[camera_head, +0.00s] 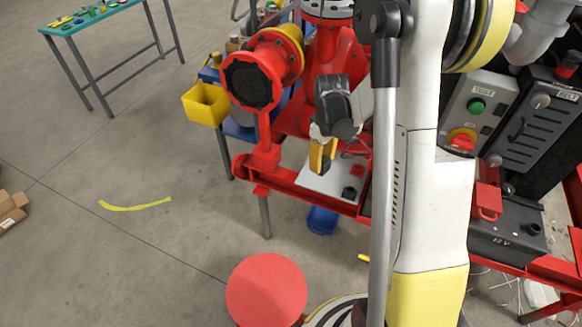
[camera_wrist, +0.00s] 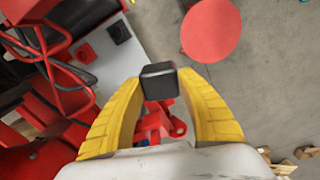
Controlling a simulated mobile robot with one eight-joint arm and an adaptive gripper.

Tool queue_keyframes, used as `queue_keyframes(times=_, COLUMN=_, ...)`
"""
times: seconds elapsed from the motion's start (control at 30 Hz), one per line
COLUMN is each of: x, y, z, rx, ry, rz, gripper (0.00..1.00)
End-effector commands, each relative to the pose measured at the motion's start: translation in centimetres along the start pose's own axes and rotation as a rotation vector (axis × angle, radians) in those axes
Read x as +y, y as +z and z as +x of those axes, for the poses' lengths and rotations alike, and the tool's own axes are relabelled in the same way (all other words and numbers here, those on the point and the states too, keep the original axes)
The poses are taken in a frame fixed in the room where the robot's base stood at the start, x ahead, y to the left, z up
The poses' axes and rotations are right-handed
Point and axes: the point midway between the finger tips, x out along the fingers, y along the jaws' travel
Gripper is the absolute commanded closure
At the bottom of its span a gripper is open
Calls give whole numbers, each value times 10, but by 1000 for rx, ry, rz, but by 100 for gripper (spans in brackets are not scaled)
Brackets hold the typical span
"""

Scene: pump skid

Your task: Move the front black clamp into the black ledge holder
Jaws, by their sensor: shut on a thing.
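My gripper (camera_head: 322,156) is over the pale ledge (camera_head: 315,184) on the red skid. In the wrist view its yellow fingers (camera_wrist: 160,82) are shut on a dark block, the black clamp (camera_wrist: 158,70), whose end shows between the fingertips. The black holder (camera_head: 349,193) is a small dark square near the ledge's front right edge. It also shows in the wrist view (camera_wrist: 118,32), up and left of the held clamp and apart from it. A red holder (camera_head: 357,170) sits behind it, also in the wrist view (camera_wrist: 86,53).
A red pipe flange (camera_head: 252,82) stands left of my gripper. A red frame rail (camera_head: 300,193) runs along the ledge's front. A cable (camera_wrist: 65,65) loops near the ledge in the wrist view. A red round stool top (camera_head: 266,290) stands in front; the floor at left is mostly clear.

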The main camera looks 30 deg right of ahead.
Motion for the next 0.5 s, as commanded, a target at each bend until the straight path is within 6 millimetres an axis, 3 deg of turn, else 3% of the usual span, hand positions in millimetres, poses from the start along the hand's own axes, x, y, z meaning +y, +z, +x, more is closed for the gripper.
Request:
queue_keyframes(times=0.03, x=19, y=12, z=8, rx=0, ry=0, rz=-31, gripper=98)
queue_keyframes(times=0.2, x=65, y=45, z=33, rx=0, ry=0, rz=-165, gripper=98)
queue_keyframes(times=0.33, x=88, y=65, z=46, rx=0, ry=0, rz=-241, gripper=98)
queue_keyframes(times=0.5, x=99, y=76, z=54, rx=0, ry=0, rz=-285, gripper=98)
